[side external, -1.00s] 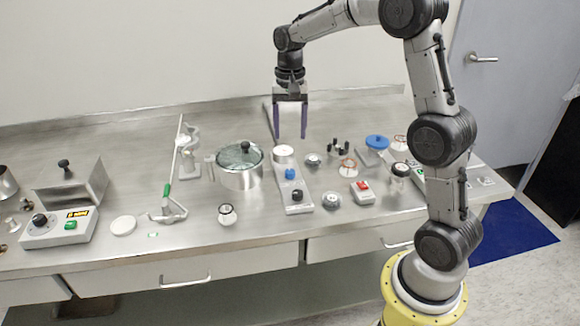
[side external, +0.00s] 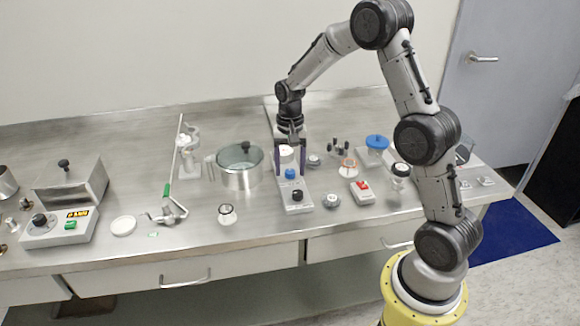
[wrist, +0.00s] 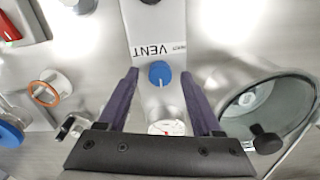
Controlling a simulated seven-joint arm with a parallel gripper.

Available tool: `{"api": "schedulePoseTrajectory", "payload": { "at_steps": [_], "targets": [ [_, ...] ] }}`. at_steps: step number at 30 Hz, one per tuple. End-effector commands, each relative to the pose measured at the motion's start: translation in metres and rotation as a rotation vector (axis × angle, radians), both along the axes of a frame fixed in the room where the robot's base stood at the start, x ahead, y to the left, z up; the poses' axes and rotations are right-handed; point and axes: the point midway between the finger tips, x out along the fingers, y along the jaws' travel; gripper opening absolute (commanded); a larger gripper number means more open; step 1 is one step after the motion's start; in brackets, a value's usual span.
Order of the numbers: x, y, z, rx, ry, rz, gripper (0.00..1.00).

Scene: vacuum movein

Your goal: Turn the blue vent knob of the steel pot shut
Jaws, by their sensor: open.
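The blue vent knob (side external: 291,174) sits on a narrow grey panel (side external: 297,208) beside the steel pot, not on the pot itself. In the wrist view the knob (wrist: 159,73) is next to a "VENT" label, and its pointer direction is hard to make out. The steel pot (side external: 240,181) with a glass lid stands left of the panel; the pot also shows at the right of the wrist view (wrist: 272,108). My gripper (wrist: 160,73) is open and points down. Its fingertips appear on either side of the knob in the wrist view; their height above it is unclear.
A white dial (wrist: 167,128) is on the panel between my fingers. A black knob (side external: 297,195) is at the panel's near end. A red-switch box (side external: 362,190) and small fittings lie to the right. A clamp stand (side external: 188,165) is left of the pot.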

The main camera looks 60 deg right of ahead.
Motion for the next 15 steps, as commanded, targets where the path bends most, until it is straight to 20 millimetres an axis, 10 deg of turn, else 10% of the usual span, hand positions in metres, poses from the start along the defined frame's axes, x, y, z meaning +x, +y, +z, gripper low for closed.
{"api": "schedulePoseTrajectory", "payload": {
  "at_steps": [15],
  "targets": [
    [0.0000, 0.0000, 0.0004, 0.000, 0.000, 0.000, 0.00]
  ]
}}
